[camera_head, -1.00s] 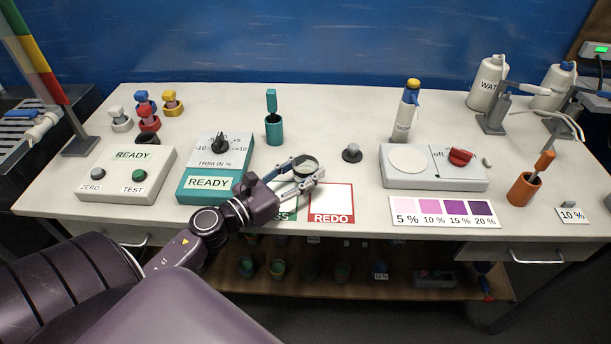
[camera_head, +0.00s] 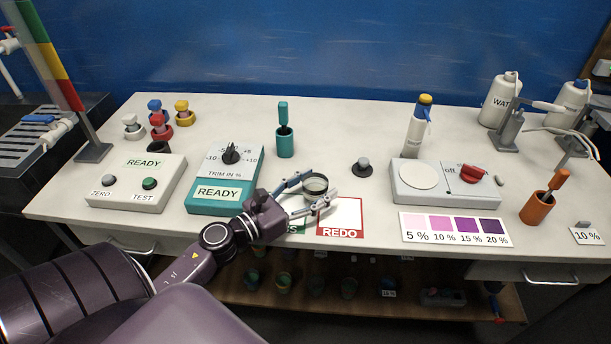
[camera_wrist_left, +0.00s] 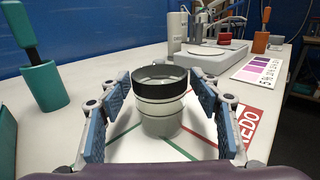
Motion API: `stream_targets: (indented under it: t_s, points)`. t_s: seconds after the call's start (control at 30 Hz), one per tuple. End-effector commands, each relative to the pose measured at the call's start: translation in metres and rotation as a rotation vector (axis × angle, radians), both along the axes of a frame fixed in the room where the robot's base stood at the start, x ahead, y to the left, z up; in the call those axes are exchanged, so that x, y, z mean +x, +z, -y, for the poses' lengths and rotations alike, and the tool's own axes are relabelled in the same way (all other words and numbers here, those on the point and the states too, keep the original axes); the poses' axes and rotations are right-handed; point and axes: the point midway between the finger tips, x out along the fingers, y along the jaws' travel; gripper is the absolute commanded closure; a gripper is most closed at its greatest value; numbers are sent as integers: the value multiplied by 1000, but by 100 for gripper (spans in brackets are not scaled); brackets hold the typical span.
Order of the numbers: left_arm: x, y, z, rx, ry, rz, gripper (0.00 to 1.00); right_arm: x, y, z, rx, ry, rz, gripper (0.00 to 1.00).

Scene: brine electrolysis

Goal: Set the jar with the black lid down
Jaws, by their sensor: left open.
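The jar (camera_head: 316,186) is a short, clear, round vessel with a black band around its top. In the left wrist view the jar (camera_wrist_left: 160,112) is upright and looks to stand on the table, over green lines of the card marked with green. My left gripper (camera_head: 318,188) is open, one finger on each side of the jar. In the left wrist view the fingers of my left gripper (camera_wrist_left: 160,92) show gaps to the jar on both sides. My right gripper is not in view.
The REDO card (camera_head: 340,218) lies right of the jar. The teal trim box (camera_head: 213,198) stands left, a teal holder (camera_head: 285,142) behind, and a small grey-topped black knob (camera_head: 363,167) behind right. A white device with a red knob (camera_head: 445,185) stands farther right.

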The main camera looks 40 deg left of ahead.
Motion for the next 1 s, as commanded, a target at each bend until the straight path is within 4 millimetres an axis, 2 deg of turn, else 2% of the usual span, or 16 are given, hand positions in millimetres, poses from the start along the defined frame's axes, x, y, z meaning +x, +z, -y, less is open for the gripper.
stream_targets:
  t_s: [0.03, 0.17, 0.6, 0.8, 1.0]
  points:
    - [-1, 4, 0, 0, 0, 0, 42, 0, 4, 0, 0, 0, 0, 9]
    - [-18, -3, -4, 0, 1, -3, 42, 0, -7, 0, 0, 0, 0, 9]
    - [-100, -2, -24, -1, 2, -2, 42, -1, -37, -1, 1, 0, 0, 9]
    - [-115, 1, -28, -1, 1, 0, 42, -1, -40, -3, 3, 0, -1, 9]
    - [-117, 2, -28, 0, 0, 0, 42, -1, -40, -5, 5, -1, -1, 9]
